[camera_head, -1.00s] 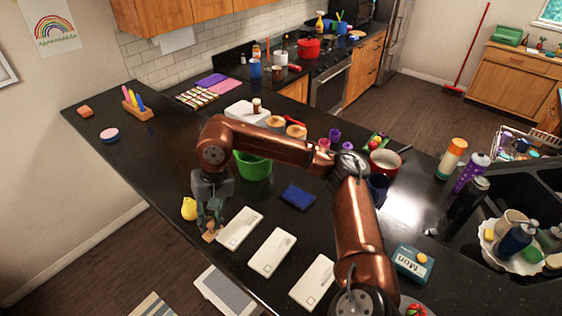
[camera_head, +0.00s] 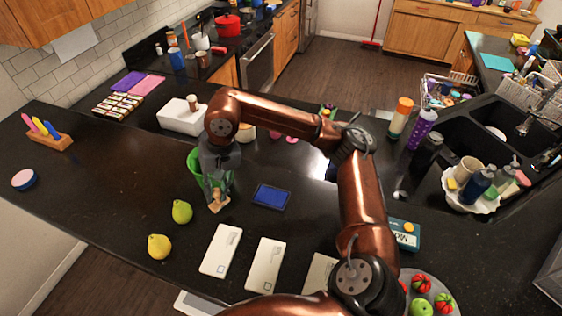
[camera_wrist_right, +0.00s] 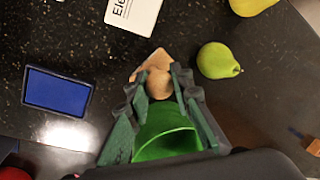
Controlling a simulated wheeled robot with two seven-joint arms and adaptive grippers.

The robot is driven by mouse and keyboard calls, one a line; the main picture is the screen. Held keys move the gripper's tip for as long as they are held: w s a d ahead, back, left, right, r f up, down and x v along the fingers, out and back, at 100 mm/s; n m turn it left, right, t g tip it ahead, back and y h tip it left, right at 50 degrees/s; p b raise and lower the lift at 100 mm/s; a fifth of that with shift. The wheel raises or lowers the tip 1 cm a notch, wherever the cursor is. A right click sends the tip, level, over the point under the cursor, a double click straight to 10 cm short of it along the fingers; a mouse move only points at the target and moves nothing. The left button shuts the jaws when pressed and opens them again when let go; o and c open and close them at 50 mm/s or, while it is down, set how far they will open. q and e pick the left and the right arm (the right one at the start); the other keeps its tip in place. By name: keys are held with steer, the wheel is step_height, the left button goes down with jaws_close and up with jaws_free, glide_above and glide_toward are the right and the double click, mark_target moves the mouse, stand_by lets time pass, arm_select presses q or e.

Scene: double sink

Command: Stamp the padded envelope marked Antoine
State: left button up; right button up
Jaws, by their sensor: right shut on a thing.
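My right gripper (camera_head: 216,194) is shut on a wooden stamp (camera_head: 217,206), held near the counter to the left of the blue ink pad (camera_head: 270,196). In the right wrist view the stamp's round handle (camera_wrist_right: 160,84) is between the fingers. The ink pad (camera_wrist_right: 57,92) lies apart from it there. Three white envelopes lie in a row: left (camera_head: 221,250), middle (camera_head: 265,264) and right (camera_head: 318,272), the last partly hidden by my arm. In the wrist view one envelope (camera_wrist_right: 133,12) shows a name beginning "Ele"; other names are unreadable. My left gripper is out of view.
A green container (camera_head: 194,165) stands just behind the right gripper. A green pear (camera_head: 182,211) and a yellow pear (camera_head: 159,246) lie to its left. A plate (camera_head: 441,290) with fruit is at the lower right. The counter's left part is mostly clear.

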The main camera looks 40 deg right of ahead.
steer(key=s+d+r+m+t+h+p, duration=0.1)
steer(key=s+d+r+m+p, duration=0.2)
steer(key=d+m, duration=0.4)
steer(key=s+d+m+t+h+p, duration=0.1)
steer(key=s+d+m+p, duration=0.2)
steer(key=d+m+p, duration=0.4)
steer(key=shift+d+f+b, duration=0.2)
steer(key=shift+f+b, duration=0.45)
steer(key=shift+f, duration=0.35)
steer(key=shift+d+f+b, duration=0.2)
steer(key=shift+f+b, duration=0.4)
steer(key=shift+f, duration=0.45)
steer(key=shift+d+f+b, duration=0.2)
steer(key=shift+f+b, duration=0.45)
steer(key=shift+f, duration=0.35)
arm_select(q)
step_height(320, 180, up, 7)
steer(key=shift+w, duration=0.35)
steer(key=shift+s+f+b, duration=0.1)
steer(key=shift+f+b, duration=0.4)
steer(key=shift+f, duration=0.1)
arm_select(e)
steer(key=shift+f, duration=0.5)
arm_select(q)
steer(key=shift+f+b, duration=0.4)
arm_select(e)
steer(key=shift+s+f, duration=0.1)
steer(key=shift+s, duration=0.05)
